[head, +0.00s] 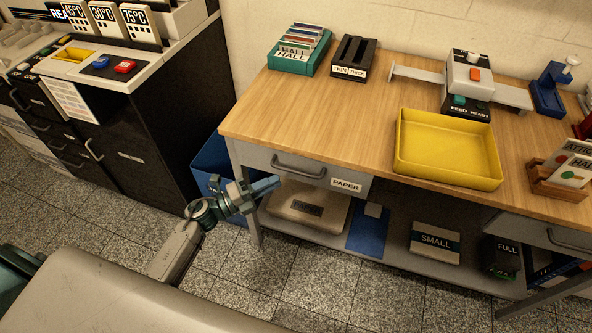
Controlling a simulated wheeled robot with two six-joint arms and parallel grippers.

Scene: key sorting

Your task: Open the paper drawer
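The paper drawer (262,158) is a grey front under the left end of the wooden table, with a label reading PAPER (346,185). Its front looks flush with the table frame, so it appears closed. A grey bar handle (298,168) is on the front. My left gripper (272,185) is in front of and below the drawer, its fingers pointing right, just below and left of the handle and seemingly apart from it. I see nothing held, but its finger gap cannot be made out. My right gripper is not in view.
A yellow tray (447,180) and a stapler-like FEED READY device (470,75) stand on the wooden tabletop (350,125). A lower shelf holds boxes, including one marked SMALL (434,243). A blue bin (212,160) and a dark cabinet (160,130) stand left. Floor in front is clear.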

